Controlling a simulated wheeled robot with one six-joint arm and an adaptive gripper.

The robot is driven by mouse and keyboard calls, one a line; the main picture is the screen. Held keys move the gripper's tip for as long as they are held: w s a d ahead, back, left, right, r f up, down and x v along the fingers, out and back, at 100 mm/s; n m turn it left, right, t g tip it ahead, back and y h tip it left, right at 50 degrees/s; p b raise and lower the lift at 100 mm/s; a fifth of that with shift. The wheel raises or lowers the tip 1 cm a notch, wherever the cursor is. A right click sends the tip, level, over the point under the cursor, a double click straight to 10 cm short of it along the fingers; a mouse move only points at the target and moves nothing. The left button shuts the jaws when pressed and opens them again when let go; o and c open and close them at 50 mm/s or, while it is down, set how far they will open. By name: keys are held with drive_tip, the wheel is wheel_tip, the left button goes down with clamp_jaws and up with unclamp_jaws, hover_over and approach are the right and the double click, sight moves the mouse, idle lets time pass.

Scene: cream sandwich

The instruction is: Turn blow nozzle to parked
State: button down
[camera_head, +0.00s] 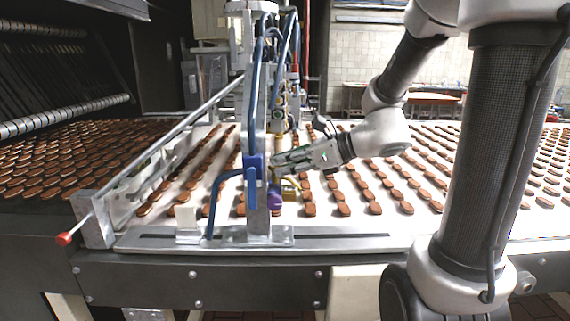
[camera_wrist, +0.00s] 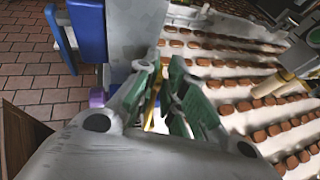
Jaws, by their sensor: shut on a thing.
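My gripper (camera_head: 280,163) reaches in from the right to the metal post (camera_head: 258,130) at the front edge of the conveyor. In the wrist view, my gripper's green-padded fingers (camera_wrist: 162,78) are close together around a thin yellow piece (camera_wrist: 152,101), which seems to be the blow nozzle. The fingers hide most of it. In the head view a bit of yellow (camera_head: 292,183) shows just below the fingers. I cannot tell which way the nozzle points.
A blue block (camera_head: 253,167) with a blue pipe is on the post, and a purple knob (camera_head: 274,199) is low beside it. Rows of brown biscuits (camera_head: 374,207) lie on the white belt. A red-tipped rod (camera_head: 64,239) sticks out at left.

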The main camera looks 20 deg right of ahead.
drive_tip(key=shift+w+f+n+g, duration=0.1)
drive_tip(key=shift+w+n+g, duration=0.45)
drive_tip(key=shift+n+g, duration=2.15)
drive_tip(key=shift+w+r+n+g, duration=0.1)
drive_tip(key=shift+w+n+g, duration=0.4)
drive_tip(key=shift+n+g, duration=2.25)
drive_tip(key=shift+w+f+n+g, duration=0.1)
drive_tip(key=shift+w+n+g, duration=0.45)
drive_tip(key=shift+n+g, duration=2.15)
drive_tip(key=shift+m+g+h, duration=0.25)
drive_tip(key=shift+g+h, duration=0.05)
drive_tip(key=shift+g, duration=0.25)
drive_tip(key=c, duration=1.6)
unclamp_jaws()
drive_tip(key=shift+a, duration=0.15)
